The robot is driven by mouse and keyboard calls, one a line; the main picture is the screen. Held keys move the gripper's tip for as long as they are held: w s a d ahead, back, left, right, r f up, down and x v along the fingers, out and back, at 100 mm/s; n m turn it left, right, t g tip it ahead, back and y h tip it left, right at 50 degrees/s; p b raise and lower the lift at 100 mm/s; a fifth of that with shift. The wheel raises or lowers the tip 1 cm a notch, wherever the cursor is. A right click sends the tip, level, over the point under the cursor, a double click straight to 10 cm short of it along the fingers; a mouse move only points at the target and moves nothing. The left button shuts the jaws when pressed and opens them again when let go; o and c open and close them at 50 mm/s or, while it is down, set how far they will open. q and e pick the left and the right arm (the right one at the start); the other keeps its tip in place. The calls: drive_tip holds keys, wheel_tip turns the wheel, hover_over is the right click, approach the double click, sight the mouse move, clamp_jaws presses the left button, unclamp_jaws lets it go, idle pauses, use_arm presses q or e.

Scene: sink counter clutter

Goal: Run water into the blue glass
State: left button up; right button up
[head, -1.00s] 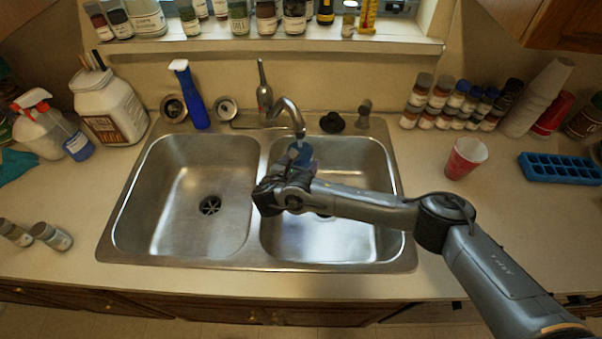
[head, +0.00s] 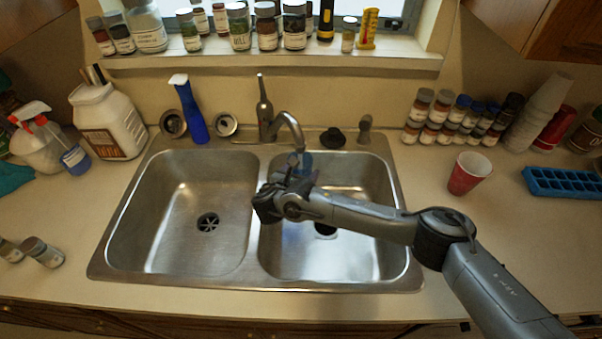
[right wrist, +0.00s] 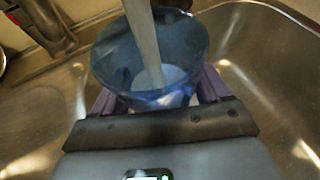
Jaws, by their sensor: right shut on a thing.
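The blue glass (head: 304,162) is held under the tip of the faucet (head: 290,124), over the right sink basin. My right gripper (head: 287,184) is shut on it; the gripper and arm hide much of it in the head view. In the right wrist view, the blue glass (right wrist: 184,45) stands between the purple fingers of my right gripper (right wrist: 155,98), its open mouth facing up. A pale grey column, which looks like running water (right wrist: 147,45), reaches down inside it to a whitish patch at the bottom. The faucet lever (head: 262,88) points up. My left gripper is not in view.
The left basin (head: 185,210) is empty. A red cup (head: 468,174), several spice jars (head: 437,117) and a blue ice tray (head: 568,184) stand on the right counter. Counter around the red cup is clear.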

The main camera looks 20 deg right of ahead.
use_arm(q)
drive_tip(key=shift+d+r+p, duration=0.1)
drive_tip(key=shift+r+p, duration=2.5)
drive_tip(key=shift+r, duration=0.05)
use_arm(e)
drive_tip(key=s+a, duration=0.2)
drive_tip(key=s, duration=0.4)
drive_tip(key=shift+a, duration=0.15)
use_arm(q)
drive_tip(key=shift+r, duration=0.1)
use_arm(e)
drive_tip(key=shift+r, duration=0.15)
use_arm(q)
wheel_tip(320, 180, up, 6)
drive_tip(key=p, duration=0.6)
use_arm(e)
drive_tip(key=s+r, duration=0.2)
drive_tip(key=r, duration=0.1)
drive_tip(key=a+r, duration=0.1)
drive_tip(key=shift+s+r, duration=0.35)
drive_tip(key=shift+s, duration=0.05)
